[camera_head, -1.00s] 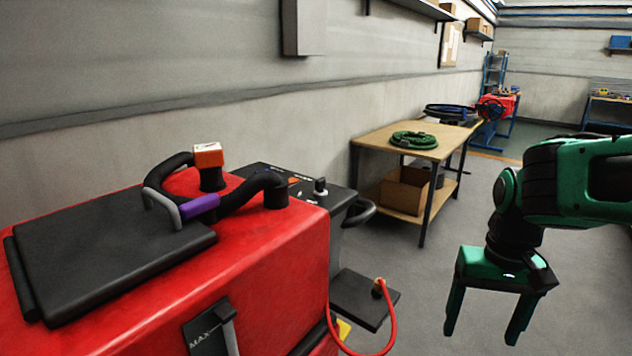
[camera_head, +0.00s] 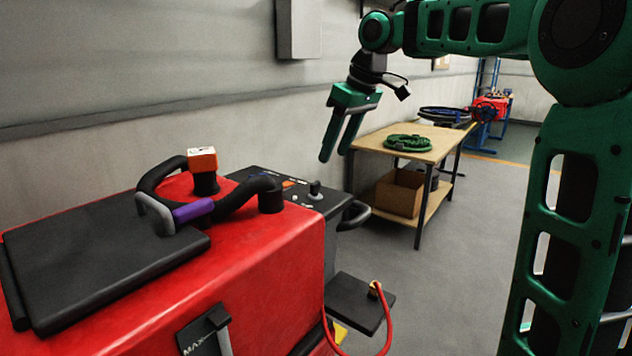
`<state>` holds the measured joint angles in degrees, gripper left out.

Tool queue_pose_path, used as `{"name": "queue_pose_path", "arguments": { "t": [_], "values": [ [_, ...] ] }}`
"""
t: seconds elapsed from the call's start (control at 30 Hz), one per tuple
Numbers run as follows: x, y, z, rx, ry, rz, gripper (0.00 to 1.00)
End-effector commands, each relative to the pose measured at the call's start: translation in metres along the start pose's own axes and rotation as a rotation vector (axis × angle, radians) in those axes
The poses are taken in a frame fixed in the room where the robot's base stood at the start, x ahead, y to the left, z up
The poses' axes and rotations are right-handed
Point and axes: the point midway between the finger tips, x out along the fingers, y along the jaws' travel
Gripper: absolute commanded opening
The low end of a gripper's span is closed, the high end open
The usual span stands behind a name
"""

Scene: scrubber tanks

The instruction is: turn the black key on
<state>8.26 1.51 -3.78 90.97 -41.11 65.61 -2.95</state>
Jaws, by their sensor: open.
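The black key (camera_head: 315,189) looks like a small upright knob on the dark control panel (camera_head: 262,176) at the rear of the red scrubber. It stands near the panel's right edge. Its turn position is too small to tell. My gripper (camera_head: 334,157) is open and empty, with its fingers pointing down. In the picture it hangs just above and slightly right of the key, apart from it. How far it is from the key in depth I cannot tell.
A black handle (camera_head: 355,215) sticks out right of the panel. A workbench (camera_head: 425,146) with a green hose coil stands behind.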

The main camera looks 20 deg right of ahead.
Motion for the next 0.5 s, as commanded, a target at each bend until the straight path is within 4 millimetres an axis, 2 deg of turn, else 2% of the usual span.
{"name": "queue_pose_path", "arguments": {
  "t": [0.1,0.27,0.5],
  "values": [
    [-0.001,-0.001,-0.013,-0.046,0.009,-0.005,0.47],
    [0.01,-0.002,-0.014,-0.052,0.011,-0.009,0.47],
    [0.051,-0.002,-0.013,-0.05,0.008,-0.008,0.47]
  ]
}}
